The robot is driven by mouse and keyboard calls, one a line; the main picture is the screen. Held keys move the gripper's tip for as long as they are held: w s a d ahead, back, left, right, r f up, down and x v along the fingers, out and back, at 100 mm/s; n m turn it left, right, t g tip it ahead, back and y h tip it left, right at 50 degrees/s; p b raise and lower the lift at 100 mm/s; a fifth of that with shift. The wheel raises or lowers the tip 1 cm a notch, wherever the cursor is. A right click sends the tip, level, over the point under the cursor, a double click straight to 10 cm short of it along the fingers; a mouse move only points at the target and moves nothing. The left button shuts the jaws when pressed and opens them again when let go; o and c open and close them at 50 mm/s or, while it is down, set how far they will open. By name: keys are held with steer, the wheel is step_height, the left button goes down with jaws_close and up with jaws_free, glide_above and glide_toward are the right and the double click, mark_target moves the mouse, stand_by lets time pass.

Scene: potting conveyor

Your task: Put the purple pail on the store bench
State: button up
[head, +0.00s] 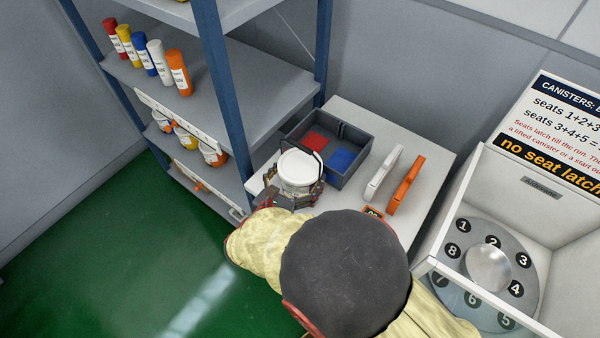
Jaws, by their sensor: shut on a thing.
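A pail with a round white top (299,168) and a thin dark bail handle is at the near left part of a pale grey bench (428,150). My gripper (296,194) is shut on this pail from the near side, and its fingers hide much of the pail's side. No purple shows on it in this view. I cannot tell whether the pail's base touches the bench. My arm, with pale yellow covers and a dark round joint, hides the bench's near edge.
A dark divided tray (352,178) with red and blue patches sits close behind the pail. White (384,172) and orange (405,185) upright pieces stand to its right. A blue-posted shelf (190,105) with tubes and pots is left; a numbered turntable (466,275) is right.

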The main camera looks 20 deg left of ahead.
steer(key=o, duration=2)
steer(key=shift+f, duration=0.15)
steer(key=shift+c, duration=0.2)
steer(key=shift+s+a+r, duration=0.1)
steer(key=shift+s+r, duration=0.1)
steer(key=shift+s, duration=0.1)
steer(key=p+v, duration=0.2)
steer(key=v, duration=0.9)
steer(key=shift+s+p, duration=0.25)
steer(key=shift+p, duration=0.15)
